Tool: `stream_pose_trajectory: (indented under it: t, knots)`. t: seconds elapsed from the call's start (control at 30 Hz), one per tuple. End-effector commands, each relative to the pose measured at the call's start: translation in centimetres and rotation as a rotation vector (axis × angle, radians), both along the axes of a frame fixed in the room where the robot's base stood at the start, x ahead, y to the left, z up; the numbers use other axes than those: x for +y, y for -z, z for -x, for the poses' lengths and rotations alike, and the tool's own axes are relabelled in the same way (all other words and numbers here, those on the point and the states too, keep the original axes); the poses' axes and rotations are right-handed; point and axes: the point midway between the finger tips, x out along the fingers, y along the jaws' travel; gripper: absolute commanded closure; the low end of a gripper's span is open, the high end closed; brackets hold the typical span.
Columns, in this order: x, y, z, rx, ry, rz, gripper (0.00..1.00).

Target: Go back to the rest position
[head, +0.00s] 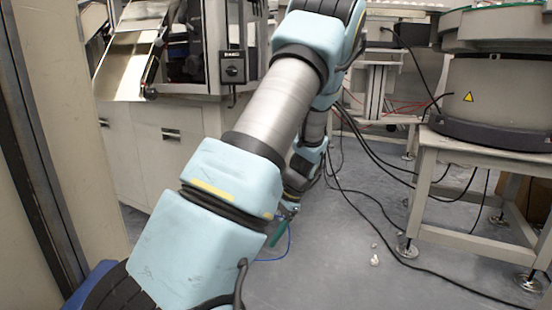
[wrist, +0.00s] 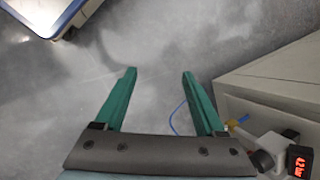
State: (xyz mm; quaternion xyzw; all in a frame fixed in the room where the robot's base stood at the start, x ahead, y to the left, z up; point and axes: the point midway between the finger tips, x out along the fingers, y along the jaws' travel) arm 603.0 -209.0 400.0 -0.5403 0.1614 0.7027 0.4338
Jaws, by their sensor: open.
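My gripper (wrist: 158,76) shows in the wrist view with its two green fingers spread wide apart. Nothing is between the fingers, and bare grey floor lies beyond them. In the head view my light-blue arm runs from the lower left up to the top middle and folds back down. The arm hides most of the gripper there; only a small green part shows beside the arm, above the floor.
A pale cabinet (head: 165,150) stands at the left. A bowl feeder (head: 500,95) sits on a metal stand (head: 480,160) at the right. Black cables (head: 375,205) and small white bits (head: 374,260) lie on the floor (head: 330,275). In the wrist view, a box-like edge (wrist: 270,85) is close on the right.

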Motion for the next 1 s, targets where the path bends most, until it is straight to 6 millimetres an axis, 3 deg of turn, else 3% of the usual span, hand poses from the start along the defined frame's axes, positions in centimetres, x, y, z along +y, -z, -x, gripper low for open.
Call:
stream_pose_trajectory:
  t: [0.03,0.3,0.6,0.77,1.0]
  knots:
    - [0.8,-2.1,1.2,-0.023,-0.079,0.064,0.28]
    - [2.8,-9.8,7.6,-0.163,-0.437,0.318,0.28]
    - [4.1,-14.7,12.6,-0.293,-0.679,0.45,0.28]
    - [4.7,-16.7,14.6,-0.348,-0.765,0.485,0.28]
    - [4.6,-21.4,14.4,-0.34,-0.756,0.482,0.28]
